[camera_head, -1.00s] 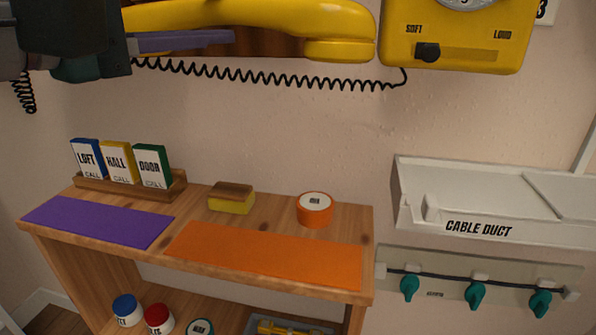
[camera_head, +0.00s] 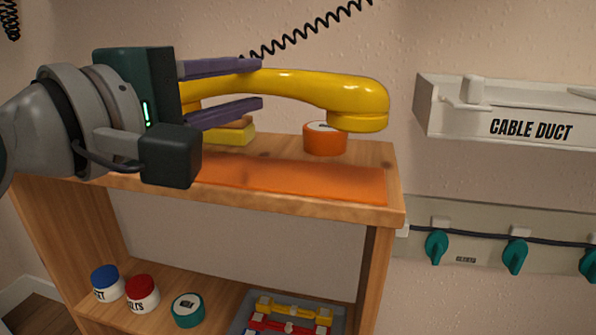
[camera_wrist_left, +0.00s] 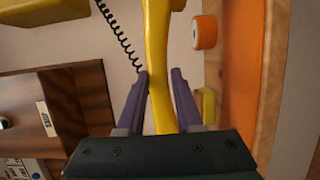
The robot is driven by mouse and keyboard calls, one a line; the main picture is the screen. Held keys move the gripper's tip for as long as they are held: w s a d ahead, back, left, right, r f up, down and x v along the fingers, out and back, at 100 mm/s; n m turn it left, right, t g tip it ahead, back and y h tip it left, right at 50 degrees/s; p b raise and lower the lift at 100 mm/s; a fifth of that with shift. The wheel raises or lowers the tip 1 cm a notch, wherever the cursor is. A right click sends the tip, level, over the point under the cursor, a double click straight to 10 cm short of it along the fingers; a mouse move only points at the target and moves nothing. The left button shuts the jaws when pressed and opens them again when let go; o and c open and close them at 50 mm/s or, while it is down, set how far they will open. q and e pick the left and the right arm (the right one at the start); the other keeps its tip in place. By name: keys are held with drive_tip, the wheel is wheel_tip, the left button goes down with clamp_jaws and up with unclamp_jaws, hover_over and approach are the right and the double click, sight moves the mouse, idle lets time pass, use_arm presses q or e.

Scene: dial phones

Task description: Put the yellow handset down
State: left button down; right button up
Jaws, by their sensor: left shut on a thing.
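The yellow handset (camera_head: 320,88) is held level above the wooden shelf (camera_head: 320,211), over the orange mat (camera_head: 300,180). My left gripper (camera_head: 262,84) is shut on its middle grip, with purple fingers on either side. In the left wrist view the handset (camera_wrist_left: 157,60) runs between the fingers (camera_wrist_left: 160,85). The handset's right end overlaps the orange tape roll (camera_head: 322,140) in the head view; the gap between handset and mat is hard to judge. Its left end is hidden behind my gripper. A black coiled cord (camera_head: 310,32) runs up behind it. My right gripper is not in view.
A yellow sponge (camera_head: 236,135) sits behind the mat, partly covered by my fingers. The white cable duct (camera_head: 500,115) and teal hooks (camera_head: 437,246) are on the wall to the right. Jars (camera_head: 142,293) and a grey tray (camera_head: 248,312) stand on the lower shelf.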

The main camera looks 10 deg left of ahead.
sight(246, 180)
use_arm(q)
wheel_tip(246, 180, down, 6)
drive_tip(key=b, duration=0.3)
drive_tip(key=shift+r, duration=0.1)
drive_tip(key=c, duration=0.8)
unclamp_jaws()
drive_tip(key=shift+c, duration=0.2)
